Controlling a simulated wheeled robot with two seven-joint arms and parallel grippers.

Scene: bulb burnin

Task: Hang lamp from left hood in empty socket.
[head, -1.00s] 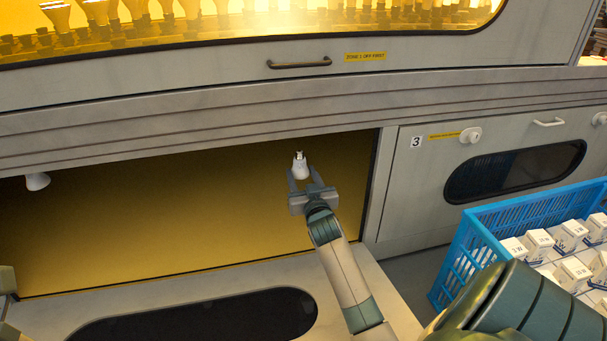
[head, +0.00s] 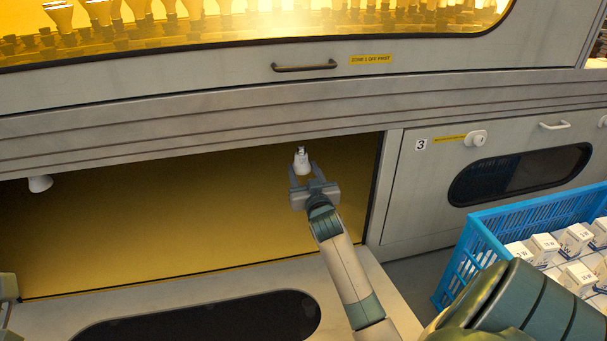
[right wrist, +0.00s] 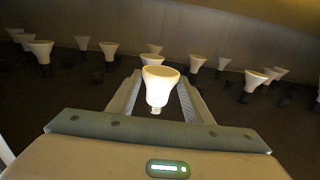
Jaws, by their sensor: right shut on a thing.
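My right gripper (head: 303,172) is shut on a white lamp (head: 301,161) in the opening below the wide front panel. In the head view the lamp's metal cap points up and lies just under the opening's upper edge. In the right wrist view the same lamp (right wrist: 159,86) sits between the fingers. Another white lamp (head: 40,184) hangs at the left end of the opening.
Several lamps (right wrist: 40,50) show in the right wrist view, apart from the held one. The lowered door (head: 370,285) lies below the opening. A closed door marked 3 (head: 420,190) and a blue crate (head: 480,262) of boxed lamps are at the right.

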